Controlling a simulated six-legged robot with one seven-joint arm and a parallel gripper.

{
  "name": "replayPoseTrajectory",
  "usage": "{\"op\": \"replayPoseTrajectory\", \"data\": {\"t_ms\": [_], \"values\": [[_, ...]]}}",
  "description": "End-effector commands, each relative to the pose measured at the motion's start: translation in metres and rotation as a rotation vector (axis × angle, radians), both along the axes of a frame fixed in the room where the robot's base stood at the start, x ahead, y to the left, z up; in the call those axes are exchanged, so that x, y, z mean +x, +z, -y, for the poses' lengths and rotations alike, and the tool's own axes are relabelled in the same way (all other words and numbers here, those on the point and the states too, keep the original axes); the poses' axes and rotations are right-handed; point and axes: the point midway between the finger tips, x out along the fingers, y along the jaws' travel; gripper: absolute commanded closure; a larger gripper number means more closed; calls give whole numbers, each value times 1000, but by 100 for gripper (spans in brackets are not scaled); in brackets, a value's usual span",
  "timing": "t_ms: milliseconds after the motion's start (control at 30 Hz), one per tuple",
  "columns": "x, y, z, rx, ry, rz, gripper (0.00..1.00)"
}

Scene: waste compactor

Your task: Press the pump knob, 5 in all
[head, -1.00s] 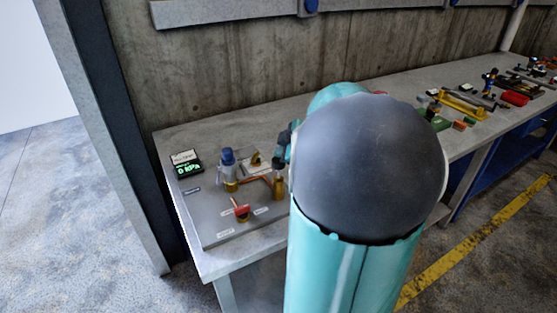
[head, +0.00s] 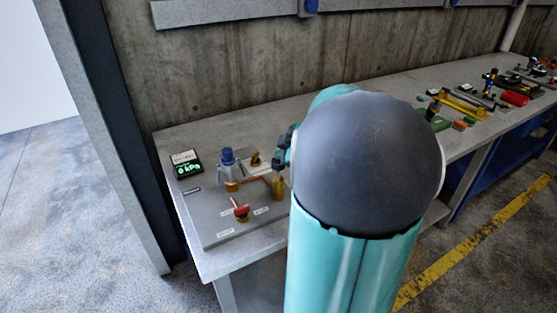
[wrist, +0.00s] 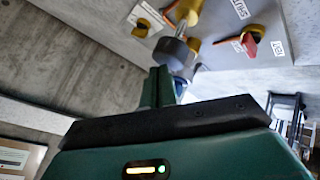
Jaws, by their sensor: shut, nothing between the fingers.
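The pump (head: 228,175) stands upright on a grey panel (head: 205,220) at the near left end of the bench, with a blue pump knob (head: 228,154) on top. In the wrist view the knob (wrist: 174,53) shows as a dark disc just beyond my fingertips. My gripper (wrist: 163,84) is shut and empty, close to the knob; I cannot tell whether they touch. In the head view most of my gripper is hidden behind my arm; a dark part of it (head: 283,150) shows right of the pump. A small display (head: 186,168) has green digits, too blurred to read surely.
A red valve handle (head: 240,207) sits in front of the pump, and it also shows in the wrist view (wrist: 250,44). A brass fitting (head: 278,187) stands to the right. Tools lie farther along the bench; a concrete wall (head: 230,65) is behind.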

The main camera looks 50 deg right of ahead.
Motion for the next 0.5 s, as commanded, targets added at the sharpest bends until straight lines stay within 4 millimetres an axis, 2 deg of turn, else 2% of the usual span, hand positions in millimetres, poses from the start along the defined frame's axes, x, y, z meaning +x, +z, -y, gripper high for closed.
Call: {"op": "replayPoseTrajectory", "data": {"t_ms": [500], "values": [[0, -7, 0, 2, -1, -1, 100]]}}
